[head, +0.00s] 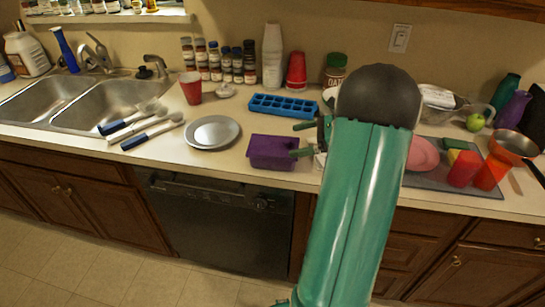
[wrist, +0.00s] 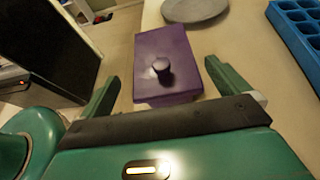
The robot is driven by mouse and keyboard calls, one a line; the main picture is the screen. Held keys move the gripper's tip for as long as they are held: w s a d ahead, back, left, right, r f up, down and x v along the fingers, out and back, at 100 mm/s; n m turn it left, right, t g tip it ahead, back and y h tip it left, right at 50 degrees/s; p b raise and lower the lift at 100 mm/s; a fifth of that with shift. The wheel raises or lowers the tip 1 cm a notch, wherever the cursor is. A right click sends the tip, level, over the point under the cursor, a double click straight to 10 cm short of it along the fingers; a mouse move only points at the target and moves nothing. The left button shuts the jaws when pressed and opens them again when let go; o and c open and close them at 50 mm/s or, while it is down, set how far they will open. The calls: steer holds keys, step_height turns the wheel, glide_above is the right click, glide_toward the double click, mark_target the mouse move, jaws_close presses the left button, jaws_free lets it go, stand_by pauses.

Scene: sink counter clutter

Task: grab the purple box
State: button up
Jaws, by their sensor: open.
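The purple box (head: 271,152) sits on the counter near its front edge, below the blue ice tray in the head view. In the wrist view the purple box (wrist: 167,66) has a lid with a round knob on top. My gripper (head: 302,139) is at the right side of the box in the head view, its fingers partly hidden behind my arm. In the wrist view my gripper (wrist: 160,88) is open, with one finger to each side of the box's near end. The fingers look apart from the box, with nothing held.
A grey plate (head: 212,132) lies left of the box, and a blue ice tray (head: 283,106) lies behind it. Slotted utensils (head: 143,122) lie near the sink (head: 105,101). Red cups and a pink bowl (head: 422,154) stand right of my arm.

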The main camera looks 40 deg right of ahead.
mark_target(283, 142)
steer(key=x, duration=0.7)
steer(key=shift+w+f, duration=0.1)
steer(key=shift+f, duration=0.05)
steer(key=c, duration=1)
